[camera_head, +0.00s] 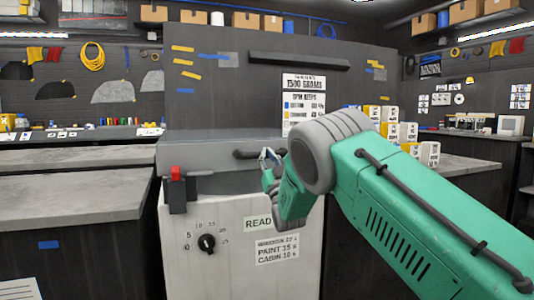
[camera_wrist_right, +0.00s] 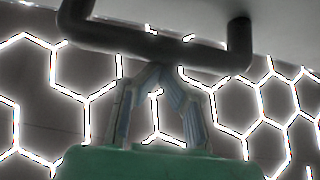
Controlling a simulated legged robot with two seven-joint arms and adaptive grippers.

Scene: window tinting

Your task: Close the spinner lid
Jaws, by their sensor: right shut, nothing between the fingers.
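The spinner (camera_head: 225,240) is a white cabinet with a knob, printed labels and a red-topped latch (camera_head: 176,174) at its left front corner. Its grey lid (camera_head: 205,148) slants above the body, with a dark gap (camera_head: 228,184) below the front edge. A dark bar handle (camera_head: 245,154) is on the lid. My right gripper (camera_head: 267,155) is at the handle's right end. In the right wrist view the gripper's fingertips (camera_wrist_right: 158,70) meet just below the handle (camera_wrist_right: 150,42), with nothing between them. I cannot tell whether they touch it. My left gripper is out of view.
Grey-topped counters (camera_head: 70,187) stand left of the spinner. Several yellow and white boxes (camera_head: 405,132) stand behind my right arm. A dark partition with a 1500 grams sign (camera_head: 304,88) rises behind the spinner. Bright hexagonal lights (camera_wrist_right: 85,98) fill the wrist view's background.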

